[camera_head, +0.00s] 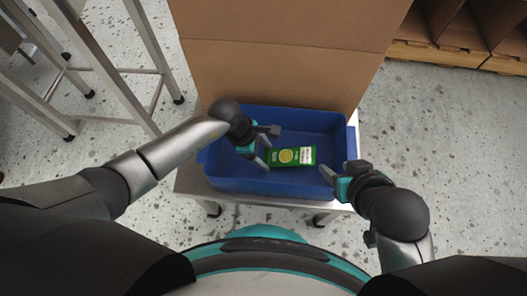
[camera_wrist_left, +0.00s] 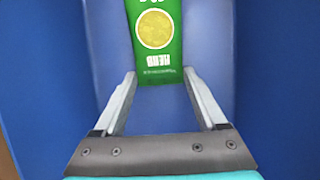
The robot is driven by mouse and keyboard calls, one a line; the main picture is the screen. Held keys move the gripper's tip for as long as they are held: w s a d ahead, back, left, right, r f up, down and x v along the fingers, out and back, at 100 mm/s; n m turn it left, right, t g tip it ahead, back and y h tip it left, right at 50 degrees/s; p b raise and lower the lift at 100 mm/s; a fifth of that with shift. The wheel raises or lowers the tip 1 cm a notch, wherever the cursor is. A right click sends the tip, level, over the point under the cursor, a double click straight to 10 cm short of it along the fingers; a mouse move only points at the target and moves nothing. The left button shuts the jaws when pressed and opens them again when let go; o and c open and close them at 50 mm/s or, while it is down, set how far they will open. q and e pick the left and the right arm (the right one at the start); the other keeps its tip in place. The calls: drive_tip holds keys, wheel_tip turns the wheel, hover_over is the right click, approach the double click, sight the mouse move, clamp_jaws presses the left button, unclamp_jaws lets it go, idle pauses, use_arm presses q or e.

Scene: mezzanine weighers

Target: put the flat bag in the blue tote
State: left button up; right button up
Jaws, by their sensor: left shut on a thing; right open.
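The flat bag (camera_head: 292,156) is green with a yellow round mark and a white label. My left gripper (camera_head: 269,147) is shut on its near end, and the bag sticks out to the right. In the left wrist view the bag (camera_wrist_left: 156,40) lies between the fingertips (camera_wrist_left: 159,78). The blue tote (camera_head: 228,186) stands open below, and the bag is within its outline from above. I cannot tell whether the bag touches the tote floor. My right gripper (camera_head: 343,178) is open and empty at the tote's right front corner.
The tote stands on a small metal table (camera_head: 190,180). A tall brown cardboard panel (camera_head: 285,60) rises right behind it. A metal frame (camera_head: 130,70) stands at left, and brown boxes (camera_head: 455,28) on pallets are at back right. The speckled floor at right is clear.

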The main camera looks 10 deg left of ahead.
use_arm(q)
drive_tip(key=shift+f, duration=0.1)
drive_tip(key=o, duration=1.3)
